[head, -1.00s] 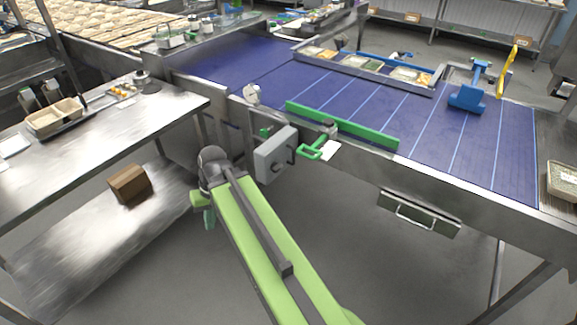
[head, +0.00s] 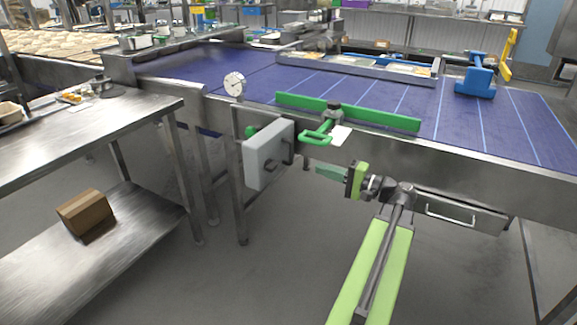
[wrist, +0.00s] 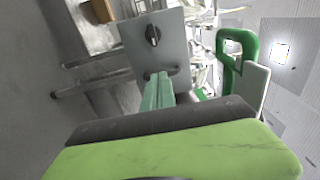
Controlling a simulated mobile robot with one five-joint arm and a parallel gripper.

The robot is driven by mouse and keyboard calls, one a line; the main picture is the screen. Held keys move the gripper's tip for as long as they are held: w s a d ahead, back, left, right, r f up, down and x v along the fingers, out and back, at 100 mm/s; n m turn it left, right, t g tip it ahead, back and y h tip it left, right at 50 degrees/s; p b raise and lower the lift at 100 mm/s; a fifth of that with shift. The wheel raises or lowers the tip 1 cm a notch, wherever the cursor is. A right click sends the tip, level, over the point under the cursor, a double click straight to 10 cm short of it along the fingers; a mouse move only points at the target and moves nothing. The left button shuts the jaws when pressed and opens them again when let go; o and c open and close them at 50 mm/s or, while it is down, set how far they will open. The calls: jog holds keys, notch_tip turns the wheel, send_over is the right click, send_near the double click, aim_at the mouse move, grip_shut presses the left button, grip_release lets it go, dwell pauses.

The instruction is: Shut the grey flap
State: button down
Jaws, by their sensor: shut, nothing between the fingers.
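A light grey panel with a dark knob (head: 268,155), likely the grey flap, stands below the conveyor's near edge. It also shows in the wrist view (wrist: 142,45), upright beyond my fingers. I cannot tell how far open it is. My gripper (head: 322,170) is to the right of this panel in the head view, its pale green fingers pointing left towards it. The fingers are together and empty, as the wrist view also shows (wrist: 158,80). In the wrist view the tips overlap the panel's lower edge; contact cannot be told.
A green handle (head: 317,137) juts out above my fingers, beside a white card (head: 340,136). A steel front with a bar handle (head: 462,212) is behind my wrist at right. A steel bench (head: 150,105) stands at left, with a cardboard box (head: 84,212) on its lower shelf.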

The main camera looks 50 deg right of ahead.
aim_at(277, 155)
jog(key=x, duration=1.3)
jog(key=shift+w, duration=0.15)
jog(key=shift+w+a, duration=0.1)
jog(key=shift+w, duration=0.2)
